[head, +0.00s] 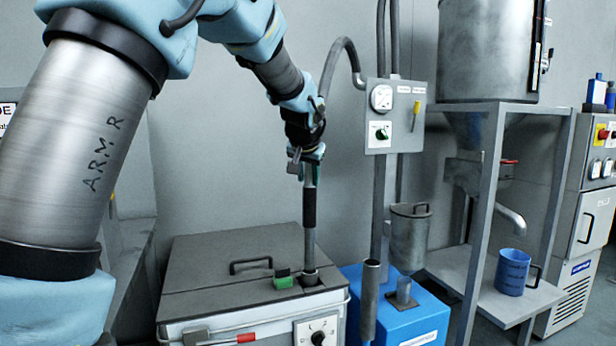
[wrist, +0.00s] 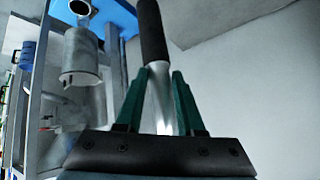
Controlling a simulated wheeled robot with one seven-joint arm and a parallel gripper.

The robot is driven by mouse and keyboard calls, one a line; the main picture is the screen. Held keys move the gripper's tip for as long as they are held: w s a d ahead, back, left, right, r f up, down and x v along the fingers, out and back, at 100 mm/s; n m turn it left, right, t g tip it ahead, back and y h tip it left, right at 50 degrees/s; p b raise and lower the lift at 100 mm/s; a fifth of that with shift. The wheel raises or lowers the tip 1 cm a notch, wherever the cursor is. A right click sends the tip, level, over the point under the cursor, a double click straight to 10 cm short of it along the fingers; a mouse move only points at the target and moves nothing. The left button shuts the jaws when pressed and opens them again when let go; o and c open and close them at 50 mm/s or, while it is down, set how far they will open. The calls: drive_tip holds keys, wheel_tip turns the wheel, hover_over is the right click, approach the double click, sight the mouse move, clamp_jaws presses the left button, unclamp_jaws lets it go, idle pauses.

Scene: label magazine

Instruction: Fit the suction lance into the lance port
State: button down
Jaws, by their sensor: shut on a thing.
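The suction lance (head: 309,207) is a grey metal tube with a black sleeve, standing about upright. My gripper (head: 307,157) is shut on its upper part, above the sleeve. In the wrist view my gripper (wrist: 160,105) has its green fingers on both sides of the bare metal, and the sleeve of the lance (wrist: 152,32) lies beyond them. A grey hose (head: 338,50) arches from near my gripper to the panel. The lance's lower end meets a round collar, seemingly the lance port (head: 309,280), on the grey box's lid. I cannot tell how deep it sits.
The grey box (head: 215,255) has a black handle and a green block (head: 283,279) close left of the collar. An open upright tube (head: 370,300) and a blue tank (head: 425,315) stand to the right. The control panel (head: 395,115) is right of my gripper.

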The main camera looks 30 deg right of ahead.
drive_tip(key=shift+f+b, duration=0.75)
drive_tip(key=shift+f, duration=0.3)
drive_tip(key=shift+c, duration=2.2)
unclamp_jaws()
drive_tip(key=b+v, duration=0.1)
drive_tip(key=v, duration=1)
drive_tip(key=shift+w, duration=0.15)
drive_tip(key=w+a+f+n+g+y+p, duration=0.15)
drive_tip(key=a+f+p, duration=0.3)
drive_tip(key=a, duration=0.75)
drive_tip(key=a+f+n+g+y+p, duration=0.1)
drive_tip(key=a+f+n+y+p, duration=0.3)
drive_tip(key=a, duration=0.7)
drive_tip(key=s+a+f+n+g+p, duration=0.1)
drive_tip(key=s+a+f, duration=0.2)
drive_tip(key=s+a, duration=0.3)
drive_tip(key=s+a+f+n+g+h+p, duration=0.1)
drive_tip(key=s+a+f+n+g+p, duration=0.1)
drive_tip(key=s+a, duration=0.4)
drive_tip(key=a+f, duration=0.1)
drive_tip(key=a, duration=0.3)
drive_tip(key=shift+s+a+f, duration=0.25)
drive_tip(key=shift+s+f, duration=0.15)
